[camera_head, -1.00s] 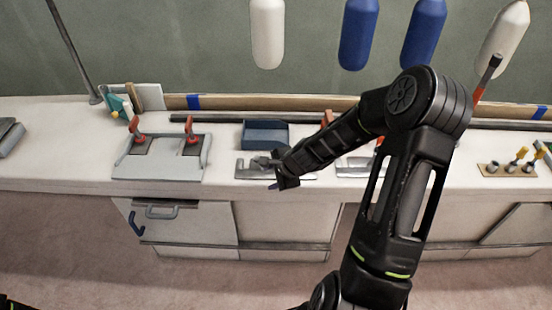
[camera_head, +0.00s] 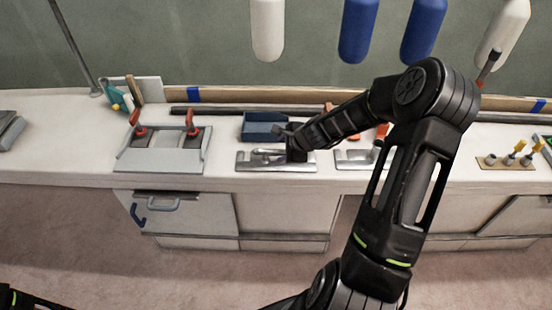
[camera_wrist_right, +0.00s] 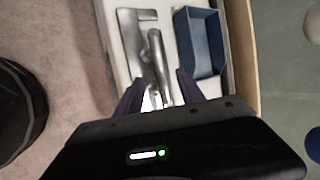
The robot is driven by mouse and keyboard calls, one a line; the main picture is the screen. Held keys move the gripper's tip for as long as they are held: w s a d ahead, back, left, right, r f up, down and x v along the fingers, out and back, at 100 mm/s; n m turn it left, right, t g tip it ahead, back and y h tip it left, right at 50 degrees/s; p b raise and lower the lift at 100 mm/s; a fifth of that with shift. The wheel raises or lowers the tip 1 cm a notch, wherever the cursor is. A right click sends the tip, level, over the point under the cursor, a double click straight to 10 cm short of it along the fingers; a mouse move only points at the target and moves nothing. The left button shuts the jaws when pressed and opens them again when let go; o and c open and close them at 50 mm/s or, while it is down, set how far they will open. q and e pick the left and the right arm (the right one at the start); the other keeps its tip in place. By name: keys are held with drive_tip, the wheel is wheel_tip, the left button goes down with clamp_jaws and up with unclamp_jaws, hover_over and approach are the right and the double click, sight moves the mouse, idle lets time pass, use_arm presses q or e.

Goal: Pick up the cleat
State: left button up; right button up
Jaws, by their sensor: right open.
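A silver metal cleat (camera_head: 268,153) lies on a flat metal plate (camera_head: 247,167) on the white bench top. In the right wrist view the cleat (camera_wrist_right: 155,58) shows as a rounded bar beside the plate's flat part. My right gripper (camera_head: 285,143) is at the cleat, over its right part, and hides some of it. In the right wrist view my right gripper (camera_wrist_right: 160,93) is open, its two dark fingers on either side of the cleat's near end. I cannot tell whether they touch it. My left gripper is out of view.
A blue open box (camera_head: 263,128) stands right behind the cleat. A grey fixture with red-handled clamps (camera_head: 165,158) is to the left. Another metal plate (camera_head: 352,160) lies to the right, partly behind my arm. White and blue fenders (camera_head: 358,30) hang above.

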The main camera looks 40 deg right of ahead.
sight(277, 152)
drive_tip(key=shift+p+x, duration=0.8)
drive_tip(key=shift+x, duration=1.8)
clamp_jaws()
